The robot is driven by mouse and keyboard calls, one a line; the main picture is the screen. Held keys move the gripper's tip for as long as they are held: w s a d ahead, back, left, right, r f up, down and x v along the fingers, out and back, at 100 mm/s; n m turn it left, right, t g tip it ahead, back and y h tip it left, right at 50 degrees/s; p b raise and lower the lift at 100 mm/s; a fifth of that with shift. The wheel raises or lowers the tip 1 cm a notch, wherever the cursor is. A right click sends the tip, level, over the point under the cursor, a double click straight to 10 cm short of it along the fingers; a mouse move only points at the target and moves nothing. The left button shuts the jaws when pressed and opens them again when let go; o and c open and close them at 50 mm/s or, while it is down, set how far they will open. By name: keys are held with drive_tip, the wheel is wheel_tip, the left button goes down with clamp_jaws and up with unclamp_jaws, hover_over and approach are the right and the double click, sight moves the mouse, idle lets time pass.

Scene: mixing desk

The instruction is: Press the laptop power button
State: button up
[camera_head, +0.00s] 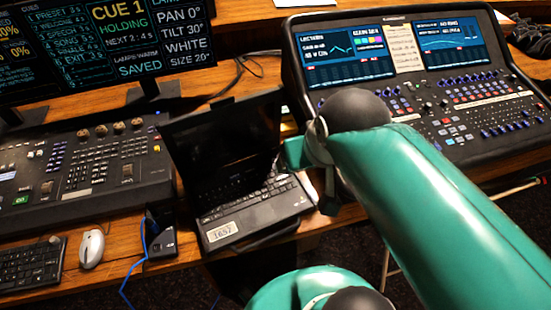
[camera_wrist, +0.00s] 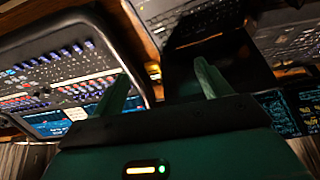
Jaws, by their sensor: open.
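The black laptop (camera_head: 225,145) stands open on the wooden desk, its screen dark. Its keyboard deck (camera_head: 258,204) carries a white label reading 1657. In the wrist view, part of the laptop's keyboard (camera_wrist: 195,22) shows at the top, tilted. I cannot make out the power button; my green arm covers the laptop's right edge in the head view. My gripper (camera_wrist: 162,86) is open and empty, its two green fingers apart and pointing toward the laptop side of the desk. In the head view its end is mostly hidden behind my arm, beside the laptop's right edge. I cannot tell whether it touches.
A mixing console (camera_head: 425,90) with lit screens stands right of the laptop. A control board (camera_head: 85,170) is on the left, below a monitor (camera_head: 110,45). A white mouse (camera_head: 91,248), a keyboard (camera_head: 32,265) and a small box (camera_head: 160,240) with a blue cable lie in front.

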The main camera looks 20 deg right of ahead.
drive_tip(key=shift+a, duration=0.15)
clamp_jaws()
idle(1.4)
